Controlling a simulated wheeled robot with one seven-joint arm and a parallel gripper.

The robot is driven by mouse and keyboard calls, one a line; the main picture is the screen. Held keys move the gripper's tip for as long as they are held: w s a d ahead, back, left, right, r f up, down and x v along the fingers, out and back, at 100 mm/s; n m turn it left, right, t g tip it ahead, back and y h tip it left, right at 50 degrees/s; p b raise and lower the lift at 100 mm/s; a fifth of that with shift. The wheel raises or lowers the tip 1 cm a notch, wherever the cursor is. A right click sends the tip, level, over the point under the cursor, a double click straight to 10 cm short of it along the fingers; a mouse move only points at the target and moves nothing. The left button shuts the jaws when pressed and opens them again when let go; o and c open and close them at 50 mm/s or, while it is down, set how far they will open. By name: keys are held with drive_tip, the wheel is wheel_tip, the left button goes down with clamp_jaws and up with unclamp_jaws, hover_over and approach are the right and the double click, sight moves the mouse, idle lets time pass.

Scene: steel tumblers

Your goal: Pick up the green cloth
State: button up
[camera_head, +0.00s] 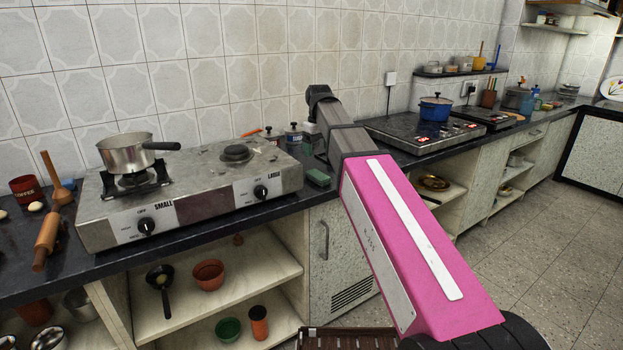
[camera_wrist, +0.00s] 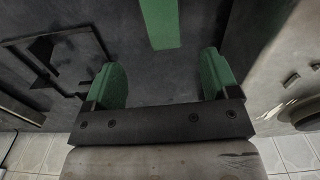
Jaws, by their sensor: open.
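The green cloth (camera_head: 318,178) is a small flat green block shape on the dark counter, just right of the steel gas stove. In the wrist view it shows as a green strip (camera_wrist: 160,22) at the top edge, cut off by the frame. My gripper (camera_wrist: 162,78) is open, with green fingers wide apart and bare dark counter between them. The cloth lies beyond the fingertips in that view, roughly centred between them and apart from both.
The steel stove (camera_head: 190,185) with a pot (camera_head: 126,153) stands left of the cloth. A black cooktop (camera_head: 408,131) with a blue pot (camera_head: 435,108) is to the right. Small jars (camera_head: 293,134) stand behind, near the tiled wall. The counter's front edge is close to the cloth.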

hover_over(318, 175)
drive_tip(key=f, duration=0.5)
drive_tip(key=shift+w, duration=0.4)
drive_tip(key=shift+s+f, duration=0.15)
drive_tip(key=shift+f, duration=1.1)
drive_tip(key=shift+s+f, duration=0.1)
drive_tip(key=shift+f, duration=1.1)
drive_tip(key=c, duration=1)
